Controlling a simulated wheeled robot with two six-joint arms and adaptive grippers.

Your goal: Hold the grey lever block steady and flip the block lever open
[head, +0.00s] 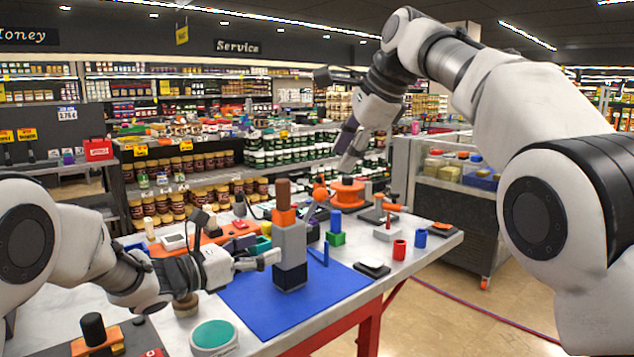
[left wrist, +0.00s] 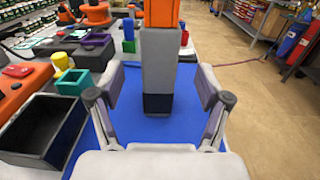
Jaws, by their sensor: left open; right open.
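The grey lever block (head: 291,250) stands upright on the blue mat (head: 262,307), with a dark base, an orange part (head: 286,215) on top and a brown upright handle (head: 283,190) above that. In the left wrist view the grey block (left wrist: 159,62) is straight ahead, its top cut off by the frame. My left gripper (head: 268,260) is open at the block's left side in the head view, its fingers spread either side of the block's line; contact cannot be told. My right gripper (head: 350,148) is open, raised beyond the block and pointing down, away from it.
An orange round part (head: 347,190) lies below my right gripper. A black open bin (left wrist: 42,128) lies left in the wrist view. The mat's front is clear.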

